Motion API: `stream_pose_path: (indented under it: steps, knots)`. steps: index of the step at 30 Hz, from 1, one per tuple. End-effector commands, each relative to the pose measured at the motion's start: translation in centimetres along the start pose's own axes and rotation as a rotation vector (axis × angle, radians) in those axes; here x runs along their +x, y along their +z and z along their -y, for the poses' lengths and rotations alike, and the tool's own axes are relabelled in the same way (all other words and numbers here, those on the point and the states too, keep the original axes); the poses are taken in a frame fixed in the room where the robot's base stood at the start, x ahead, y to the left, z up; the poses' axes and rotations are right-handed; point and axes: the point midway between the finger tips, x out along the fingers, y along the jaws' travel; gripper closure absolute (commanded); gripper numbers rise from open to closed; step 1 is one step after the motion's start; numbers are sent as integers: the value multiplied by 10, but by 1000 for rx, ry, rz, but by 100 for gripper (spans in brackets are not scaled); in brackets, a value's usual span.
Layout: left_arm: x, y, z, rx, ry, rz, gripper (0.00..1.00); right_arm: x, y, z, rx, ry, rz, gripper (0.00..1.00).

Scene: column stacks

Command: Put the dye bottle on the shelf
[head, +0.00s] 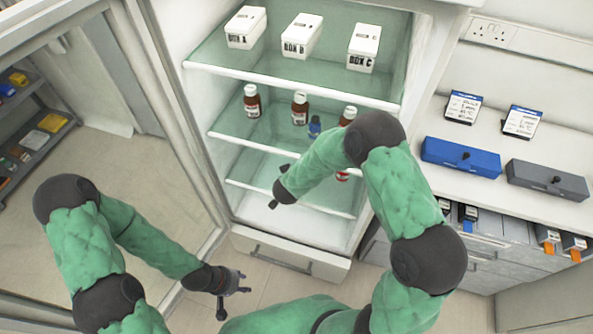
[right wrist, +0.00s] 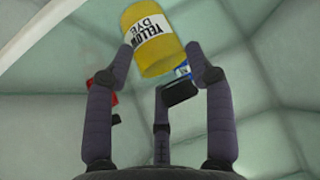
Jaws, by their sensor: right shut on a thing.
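The dye bottle (right wrist: 155,40), yellow with a white label reading YELLOW DYE, is between the fingertips of my right gripper (right wrist: 166,65) in the right wrist view. It looks tilted, and its lower end is toward the palm. In the head view my right gripper (head: 279,193) is in front of the lower fridge shelves; I cannot make out the bottle there. The open fridge has a top shelf (head: 290,85), a middle shelf (head: 270,146) and a lower shelf (head: 290,202). My left gripper (head: 233,298) is low at the left, with its fingers apart and empty.
The top shelf holds white boxes A (head: 246,28), B (head: 302,37) and C (head: 364,48). Brown bottles (head: 252,101) and a small blue bottle (head: 314,127) stand on the middle shelf. A red item (head: 342,176) is partly hidden lower down. A blue case (head: 460,157) lies on the right counter.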

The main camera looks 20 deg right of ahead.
Motion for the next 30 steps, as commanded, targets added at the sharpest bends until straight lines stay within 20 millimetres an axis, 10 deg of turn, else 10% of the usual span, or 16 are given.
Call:
stream_pose_path:
  steps: [23, 24, 27, 30]
  knots:
    - [16, -1, 6, 0, 0, 0, 60, 36, -32, 2, -1, -1, 1, 92]
    - [16, -1, 6, 0, 0, 0, 60, 36, -31, 2, -2, 0, 3, 43]
    - [16, -1, 6, 0, 0, 0, 60, 36, -31, 2, -1, 0, 3, 20]
    - [16, -1, 6, 0, 0, 0, 60, 36, -32, 2, -1, 0, 2, 20]
